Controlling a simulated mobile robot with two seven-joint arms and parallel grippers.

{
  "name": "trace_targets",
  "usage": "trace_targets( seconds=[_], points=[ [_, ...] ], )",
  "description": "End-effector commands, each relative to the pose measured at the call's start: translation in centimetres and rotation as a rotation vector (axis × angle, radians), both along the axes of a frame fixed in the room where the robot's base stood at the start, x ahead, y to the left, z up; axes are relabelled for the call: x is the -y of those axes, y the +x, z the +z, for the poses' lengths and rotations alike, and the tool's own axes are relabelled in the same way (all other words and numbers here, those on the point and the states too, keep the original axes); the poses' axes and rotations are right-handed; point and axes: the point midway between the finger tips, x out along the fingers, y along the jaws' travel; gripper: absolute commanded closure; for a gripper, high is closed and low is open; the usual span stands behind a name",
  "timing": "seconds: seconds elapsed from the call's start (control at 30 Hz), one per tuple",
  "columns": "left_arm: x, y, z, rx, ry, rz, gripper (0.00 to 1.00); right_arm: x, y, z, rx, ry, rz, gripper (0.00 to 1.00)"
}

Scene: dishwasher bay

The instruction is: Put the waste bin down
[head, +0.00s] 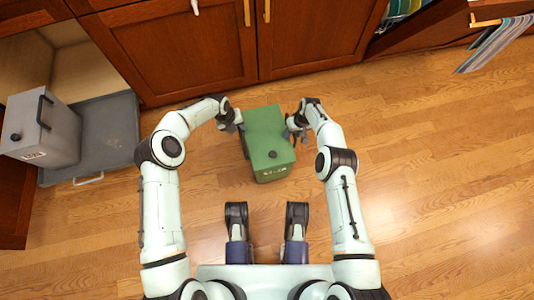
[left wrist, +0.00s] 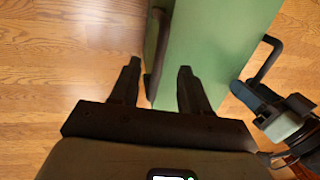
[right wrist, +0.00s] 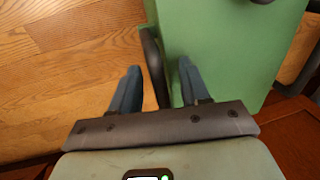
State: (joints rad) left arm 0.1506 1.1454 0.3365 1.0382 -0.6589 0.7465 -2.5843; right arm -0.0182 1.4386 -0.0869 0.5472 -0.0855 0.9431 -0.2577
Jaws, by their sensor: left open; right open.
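The green waste bin (head: 267,145) is between my two grippers, over the wooden floor in front of the cabinets; it looks upright and seems to rest on the floor. It has a dark handle on each side. My left gripper (head: 238,124) is open at the bin's left side, and in the left wrist view the dark handle (left wrist: 157,50) lies between its spread fingers (left wrist: 157,85). My right gripper (head: 294,124) is open at the right side, and in the right wrist view the other handle (right wrist: 154,65) lies between its fingers (right wrist: 158,88). The bin's underside is hidden.
A grey bin (head: 52,128) stands on a grey pull-out tray (head: 112,125) at the left, by an open cabinet. Closed wooden cabinet doors (head: 180,50) are behind the green bin. Floor to the right is clear.

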Motion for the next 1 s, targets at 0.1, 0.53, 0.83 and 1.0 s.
trace_targets(
  seconds=[0.1,0.53,0.83,1.0],
  points=[
    [-0.6,-0.1,2.6,0.002,0.000,0.001,0.54,0.0,0.0,0.0,0.000,0.000,0.000,0.54],
    [-1.2,-0.5,6.0,-0.002,-0.001,0.002,0.54,0.2,0.1,0.8,0.001,-0.001,0.000,0.54],
    [-1.2,-0.5,6.0,-0.001,0.000,0.001,0.54,1.2,0.3,6.1,0.004,0.000,-0.001,0.54],
    [-1.2,-0.5,6.0,-0.001,0.000,0.001,0.54,1.8,0.3,9.3,0.002,0.000,0.000,0.54]
  ],
)
